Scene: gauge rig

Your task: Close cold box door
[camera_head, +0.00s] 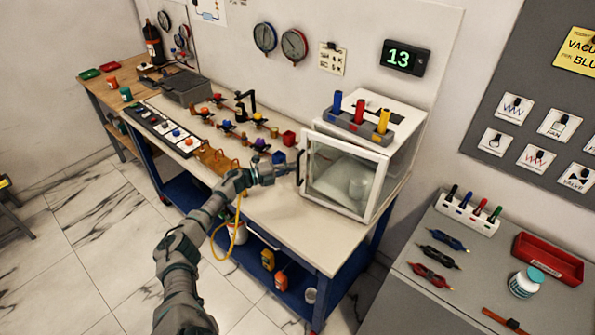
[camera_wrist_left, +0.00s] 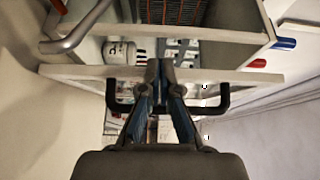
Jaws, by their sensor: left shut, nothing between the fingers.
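The cold box (camera_head: 400,172) stands at the right end of the workbench. Its white-framed clear door (camera_head: 345,213) faces me, with a dark handle (camera_head: 300,168) on its left edge. My left gripper (camera_head: 288,173) is at the handle edge, shut and empty. In the left wrist view, the shut fingertips (camera_wrist_left: 160,66) overlap the white door frame (camera_wrist_left: 75,72), and the fingers cross in front of the black handle (camera_wrist_left: 222,104). Contact is unclear. My right gripper is out of view.
Several small valves (camera_head: 228,126) and a switch panel (camera_head: 160,130) lie left along the bench. A grey cabinet (camera_head: 400,270) stands at the right. The bench front right (camera_head: 320,235) is clear.

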